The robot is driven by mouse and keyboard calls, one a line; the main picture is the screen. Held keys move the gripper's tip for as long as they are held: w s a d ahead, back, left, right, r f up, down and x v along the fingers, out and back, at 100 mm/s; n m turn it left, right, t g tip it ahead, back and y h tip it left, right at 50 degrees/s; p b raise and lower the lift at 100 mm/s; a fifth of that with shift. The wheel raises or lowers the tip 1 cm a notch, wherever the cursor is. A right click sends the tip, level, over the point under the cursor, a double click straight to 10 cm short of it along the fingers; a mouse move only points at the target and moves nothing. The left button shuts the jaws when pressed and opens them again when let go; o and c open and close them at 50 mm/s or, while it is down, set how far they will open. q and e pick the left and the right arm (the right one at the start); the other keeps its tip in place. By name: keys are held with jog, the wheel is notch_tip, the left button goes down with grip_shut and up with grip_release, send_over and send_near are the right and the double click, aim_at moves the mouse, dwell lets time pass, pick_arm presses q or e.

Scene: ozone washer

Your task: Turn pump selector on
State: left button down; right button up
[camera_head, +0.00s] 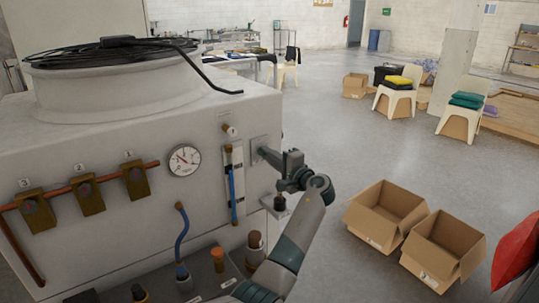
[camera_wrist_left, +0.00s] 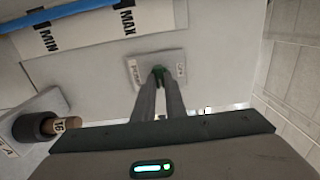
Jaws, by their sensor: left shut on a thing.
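The pump selector is a small dark green knob (camera_wrist_left: 158,72) on a pale plate (camera_wrist_left: 133,68) marked PUMP, on the side of the grey washer cabinet (camera_head: 110,230). In the head view the plate (camera_head: 258,143) is on the cabinet's right part, beside the level gauge. My left gripper (camera_head: 265,152) reaches it from the right. In the left wrist view its two fingers (camera_wrist_left: 159,78) are close together and shut on the knob. The fingers hide much of the knob, so its setting is hard to read. My right gripper is not in view.
A level gauge with a blue tube (camera_head: 232,185) is left of the plate. A round dial (camera_head: 184,160) and brown valves (camera_head: 88,195) are further left. A shelf with bottles (camera_head: 217,258) juts out below. Open cardboard boxes (camera_head: 443,247) stand on the floor at the right.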

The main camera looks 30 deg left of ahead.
pick_arm(q)
jog(key=shift+r, duration=0.1)
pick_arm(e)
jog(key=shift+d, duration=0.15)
pick_arm(q)
jog(key=c, duration=1.8)
grip_release()
jog(key=shift+w+a, duration=0.1)
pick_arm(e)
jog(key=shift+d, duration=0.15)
